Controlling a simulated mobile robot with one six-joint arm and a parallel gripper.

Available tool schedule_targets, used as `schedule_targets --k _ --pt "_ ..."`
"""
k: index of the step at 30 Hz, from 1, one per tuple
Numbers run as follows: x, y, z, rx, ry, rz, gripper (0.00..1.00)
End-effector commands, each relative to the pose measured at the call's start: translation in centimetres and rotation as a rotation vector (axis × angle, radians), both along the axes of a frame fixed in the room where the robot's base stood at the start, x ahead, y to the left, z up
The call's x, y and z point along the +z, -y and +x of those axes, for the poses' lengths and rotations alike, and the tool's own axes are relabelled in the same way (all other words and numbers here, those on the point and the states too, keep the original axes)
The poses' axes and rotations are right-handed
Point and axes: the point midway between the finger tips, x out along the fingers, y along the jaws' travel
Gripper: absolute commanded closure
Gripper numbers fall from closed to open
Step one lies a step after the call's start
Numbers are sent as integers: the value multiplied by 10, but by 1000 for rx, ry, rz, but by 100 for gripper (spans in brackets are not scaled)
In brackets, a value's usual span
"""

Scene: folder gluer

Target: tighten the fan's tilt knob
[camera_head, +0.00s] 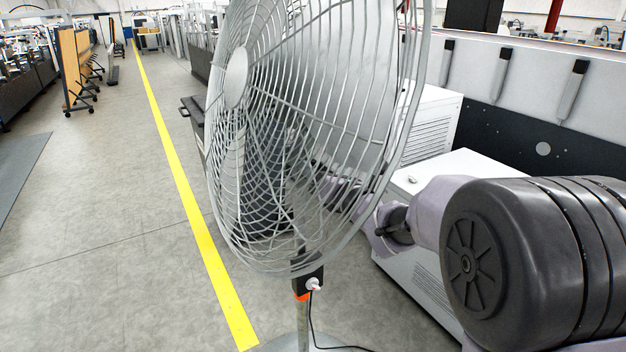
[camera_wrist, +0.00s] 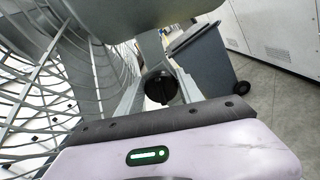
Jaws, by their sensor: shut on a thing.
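The fan's round wire cage (camera_head: 300,130) fills the middle of the body camera view, on a post (camera_head: 303,325) with a black box and a pale dial low on it. In the wrist view the black tilt knob (camera_wrist: 161,88) sits between the fingers of my gripper (camera_wrist: 158,95), beside the grey motor housing (camera_wrist: 140,12). The fingers are shut on the knob, one on each side. In the body camera view my arm reaches in from the right behind the cage, whose wires cover my gripper; the knob cannot be made out there.
The cage (camera_wrist: 50,90) is close on the left of the wrist view. A grey wheeled bin (camera_wrist: 210,62) stands beyond the knob. White cabinets (camera_head: 425,125) stand behind my arm. A black cord (camera_head: 325,335) hangs from the box.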

Motion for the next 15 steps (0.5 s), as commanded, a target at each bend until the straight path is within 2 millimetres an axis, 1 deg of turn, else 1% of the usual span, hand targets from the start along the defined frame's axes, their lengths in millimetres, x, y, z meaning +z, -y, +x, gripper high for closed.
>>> schedule_targets --k 1,15 --pt "-5 0 0 0 -21 34 97" --pt "-5 2 1 0 -273 405 97"
